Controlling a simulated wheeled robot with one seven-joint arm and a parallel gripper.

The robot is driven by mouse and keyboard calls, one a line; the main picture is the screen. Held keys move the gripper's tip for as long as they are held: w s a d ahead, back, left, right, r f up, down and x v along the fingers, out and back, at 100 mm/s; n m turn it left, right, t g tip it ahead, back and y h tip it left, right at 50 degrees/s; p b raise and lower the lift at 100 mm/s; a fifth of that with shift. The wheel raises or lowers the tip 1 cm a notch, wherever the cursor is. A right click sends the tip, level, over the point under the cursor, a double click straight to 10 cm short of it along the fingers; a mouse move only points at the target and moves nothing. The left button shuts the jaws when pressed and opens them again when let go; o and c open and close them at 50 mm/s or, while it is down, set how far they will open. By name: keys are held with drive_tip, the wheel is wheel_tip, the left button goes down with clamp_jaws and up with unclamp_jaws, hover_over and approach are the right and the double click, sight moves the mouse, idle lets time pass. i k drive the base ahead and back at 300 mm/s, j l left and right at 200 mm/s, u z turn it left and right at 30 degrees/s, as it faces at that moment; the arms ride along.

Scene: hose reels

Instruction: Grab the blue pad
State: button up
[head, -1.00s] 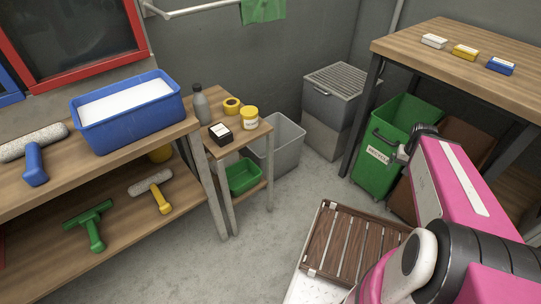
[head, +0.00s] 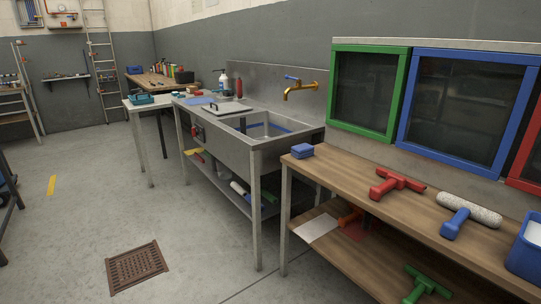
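A small blue pad (head: 302,151) lies at the left end of the wooden bench top, next to the steel sink. It looks like a block with a seam around it, and nothing touches it from above. My gripper and arm are not in view, so whether the gripper is open or shut is hidden.
A red squeegee (head: 396,184), a blue-handled roller (head: 468,213) and a blue tub (head: 527,248) stand along the bench top. The steel sink (head: 252,152) adjoins the bench on the left. The floor in front is clear, with a brown drain grate (head: 137,267).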

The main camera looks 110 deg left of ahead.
sight(302, 151)
drive_tip(key=u, duration=3.6)
